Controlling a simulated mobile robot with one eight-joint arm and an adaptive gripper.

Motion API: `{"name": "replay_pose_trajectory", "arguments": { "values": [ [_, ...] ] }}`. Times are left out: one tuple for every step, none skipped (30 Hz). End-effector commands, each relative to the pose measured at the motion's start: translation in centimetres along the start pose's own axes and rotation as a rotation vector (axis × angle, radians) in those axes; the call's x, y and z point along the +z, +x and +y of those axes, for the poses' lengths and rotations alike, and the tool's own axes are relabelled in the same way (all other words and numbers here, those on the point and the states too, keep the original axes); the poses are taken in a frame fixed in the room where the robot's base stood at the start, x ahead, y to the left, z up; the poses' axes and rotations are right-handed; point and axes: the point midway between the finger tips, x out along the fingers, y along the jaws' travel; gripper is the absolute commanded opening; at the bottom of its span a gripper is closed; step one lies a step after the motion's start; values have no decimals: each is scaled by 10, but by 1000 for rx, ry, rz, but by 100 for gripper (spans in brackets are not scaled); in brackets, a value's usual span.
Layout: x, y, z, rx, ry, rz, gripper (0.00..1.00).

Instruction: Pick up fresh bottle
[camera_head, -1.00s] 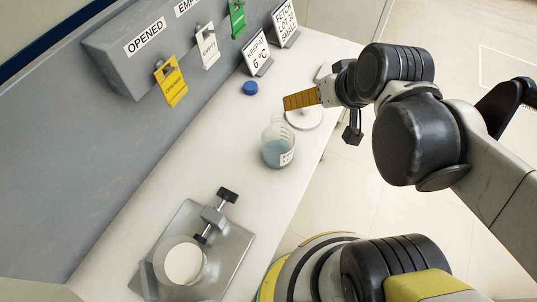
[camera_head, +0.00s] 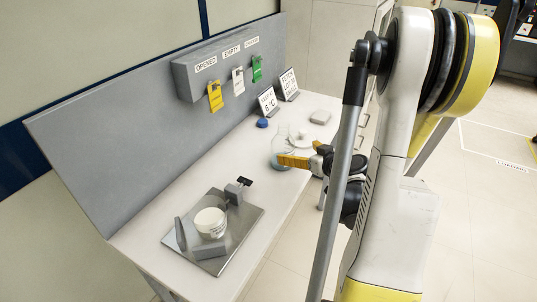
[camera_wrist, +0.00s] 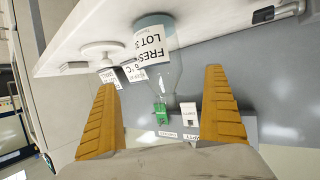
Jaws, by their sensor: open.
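The fresh bottle (camera_head: 278,146) is a clear flask with bluish contents, standing on the white bench. It also shows in the wrist view (camera_wrist: 153,38), where its white label reads FRESH LOT. My gripper (camera_head: 283,161) is at the bottle's near right side in the head view, its orange finger overlapping part of the bottle. In the wrist view, my gripper (camera_wrist: 160,80) is open, with one orange finger on each side of the bottle's line. The bottle's body is beyond the fingertips there. I cannot tell whether a finger touches it.
A white round dish (camera_head: 302,143) stands close beside the bottle. A blue cap (camera_head: 262,123) and sign cards (camera_head: 268,101) are behind. A metal plate (camera_head: 240,228) with a clamp and white jar (camera_head: 210,222) is at the front. Coloured tags (camera_head: 215,97) hang from the grey box.

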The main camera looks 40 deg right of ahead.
Motion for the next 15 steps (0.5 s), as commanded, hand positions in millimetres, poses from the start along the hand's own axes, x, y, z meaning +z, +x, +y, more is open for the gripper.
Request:
{"name": "replay_pose_trajectory", "arguments": {
  "values": [
    [2, 8, -1, -3, -2, -1, 100],
    [2, 13, -2, -5, -3, -1, 100],
    [2, 21, -2, -5, -3, -2, 100],
    [2, 26, -2, -4, -2, -2, 100],
    [2, 32, -2, -5, -2, -2, 100],
    [2, 38, -2, -5, -2, -2, 100],
    [2, 41, -2, -4, -2, -2, 100],
    [2, 44, -2, -4, -1, -2, 100],
    [2, 48, -2, -3, -1, -2, 100],
    [2, 49, -2, -3, -1, -2, 100],
    [3, 51, -2, -3, -1, -2, 100],
    [4, 54, -2, -4, -1, -3, 100],
    [5, 58, -3, -4, -1, -3, 100],
    [7, 62, -3, -4, -2, -3, 100],
    [9, 68, -3, -4, -2, -2, 100]
  ]
}}
